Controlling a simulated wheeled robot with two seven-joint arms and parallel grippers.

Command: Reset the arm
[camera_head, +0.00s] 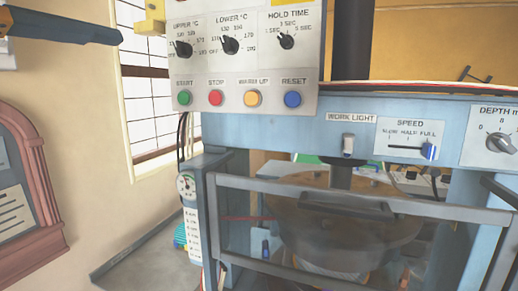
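Neither of my grippers can be made out in the head view. The plate press fills the middle and right, with a pale control panel (243,62) at the top. The panel carries a green START button (184,98), a red STOP button (216,98), a yellow button (252,98) and a blue RESET button (293,99). Above them are black knobs for upper temperature (183,49), lower temperature (231,45) and hold time (287,41). Nothing touches the buttons or knobs.
A dark bar (60,25) enters at the top left; I cannot tell what it belongs to. A grey guard frame (350,203) crosses the press opening, with a round dark plate (345,235) behind it. A brown-red framed board (30,180) stands at the left.

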